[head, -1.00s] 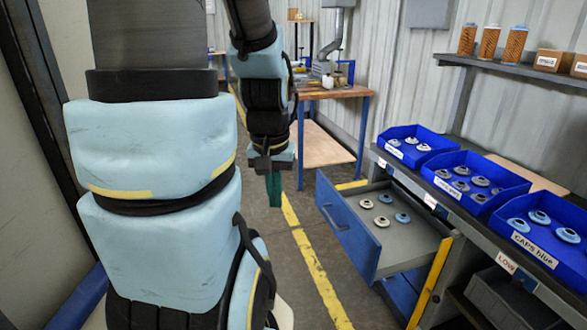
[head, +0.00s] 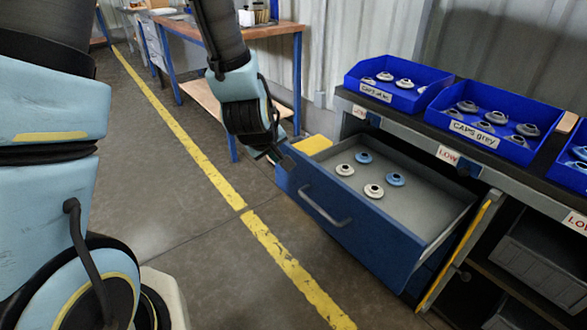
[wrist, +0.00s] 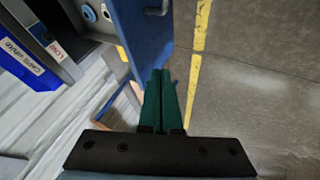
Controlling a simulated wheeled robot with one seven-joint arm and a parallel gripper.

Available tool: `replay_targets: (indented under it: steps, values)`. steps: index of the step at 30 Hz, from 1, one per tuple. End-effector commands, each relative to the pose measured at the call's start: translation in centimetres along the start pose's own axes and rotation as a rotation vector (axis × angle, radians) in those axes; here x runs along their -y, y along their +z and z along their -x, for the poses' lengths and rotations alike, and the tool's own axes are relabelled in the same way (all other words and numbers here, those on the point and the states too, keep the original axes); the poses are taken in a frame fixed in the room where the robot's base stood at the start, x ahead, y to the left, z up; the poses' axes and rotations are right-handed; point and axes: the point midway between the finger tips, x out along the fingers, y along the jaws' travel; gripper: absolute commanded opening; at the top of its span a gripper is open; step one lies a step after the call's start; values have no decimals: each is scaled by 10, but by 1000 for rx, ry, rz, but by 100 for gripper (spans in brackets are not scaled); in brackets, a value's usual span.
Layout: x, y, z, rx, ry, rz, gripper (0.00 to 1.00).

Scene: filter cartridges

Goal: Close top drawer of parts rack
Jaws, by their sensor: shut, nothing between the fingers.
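The blue top drawer (head: 345,225) of the parts rack (head: 475,174) stands pulled well out in the head view. Several white and blue caps lie inside it. The drawer front with its grey handle (head: 326,205) faces the aisle. My gripper (head: 277,160) is at the far-left corner of the drawer front, partly hidden behind it. In the wrist view my gripper (wrist: 160,90) shows its green fingers together and empty, close to the blue drawer front (wrist: 143,35). I cannot tell whether they touch.
Blue bins of caps (head: 486,122) stand on the rack top. A wooden workbench (head: 235,32) is behind my arm. The floor left of the drawer, with its yellow line (head: 290,268), is clear. A yellow upright (head: 455,258) stands beside the drawer's right side.

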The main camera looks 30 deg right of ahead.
Motion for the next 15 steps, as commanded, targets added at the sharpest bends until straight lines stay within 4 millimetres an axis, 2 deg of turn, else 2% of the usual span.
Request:
replay_targets:
  steps: [5,15]
  values:
    - [1,0,-23,4,-4,-1,0]
    - [2,0,-85,3,-5,-1,0]
